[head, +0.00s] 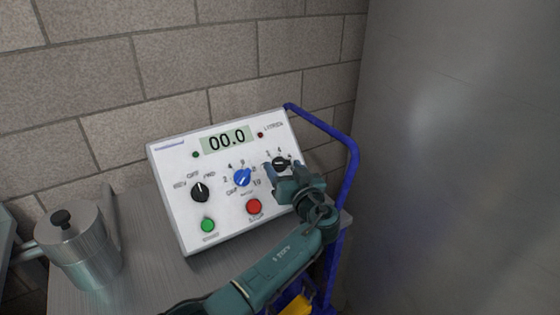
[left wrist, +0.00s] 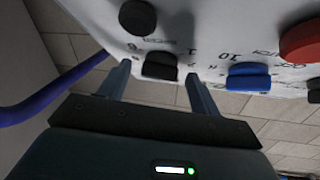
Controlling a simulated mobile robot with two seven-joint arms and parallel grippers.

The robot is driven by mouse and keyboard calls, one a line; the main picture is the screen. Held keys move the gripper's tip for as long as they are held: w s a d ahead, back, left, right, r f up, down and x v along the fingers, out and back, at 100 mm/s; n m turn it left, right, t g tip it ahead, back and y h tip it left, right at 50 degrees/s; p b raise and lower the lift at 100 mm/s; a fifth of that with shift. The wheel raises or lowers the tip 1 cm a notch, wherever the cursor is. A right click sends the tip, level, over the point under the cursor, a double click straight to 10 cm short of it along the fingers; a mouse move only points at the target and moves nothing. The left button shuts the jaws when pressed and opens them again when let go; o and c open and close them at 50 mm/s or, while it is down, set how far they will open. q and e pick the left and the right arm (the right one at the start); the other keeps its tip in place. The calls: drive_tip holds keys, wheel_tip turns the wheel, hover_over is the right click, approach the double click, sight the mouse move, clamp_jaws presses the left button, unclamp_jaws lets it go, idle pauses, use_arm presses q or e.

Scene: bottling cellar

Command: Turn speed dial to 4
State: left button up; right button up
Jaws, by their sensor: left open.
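A white control panel (head: 171,165) stands tilted on a metal table. Its right black dial (head: 279,162) has numbers around it; I cannot read which one it points at. My left gripper (head: 282,168) is at this dial, open, with one finger on each side. In the left wrist view the black dial (left wrist: 160,65) sits between the fingertips (left wrist: 158,71); I cannot tell whether they touch it. A blue numbered dial (head: 242,177) is in the middle, and it also shows in the left wrist view (left wrist: 249,76). My right gripper is not in view.
Another black dial (head: 200,191), marked REV, OFF and FWD, is on the left. A green button (head: 208,225) and a red button (head: 254,206) are below. The display (head: 227,139) reads 00.0. A metal pot (head: 80,250) stands left; a blue rail (head: 350,165) runs right.

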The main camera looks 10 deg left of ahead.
use_arm(q)
drive_tip(key=shift+w+a, duration=0.1)
drive_tip(key=shift+w, duration=0.05)
drive_tip(key=shift+c, duration=0.4)
drive_tip(key=c, duration=0.9)
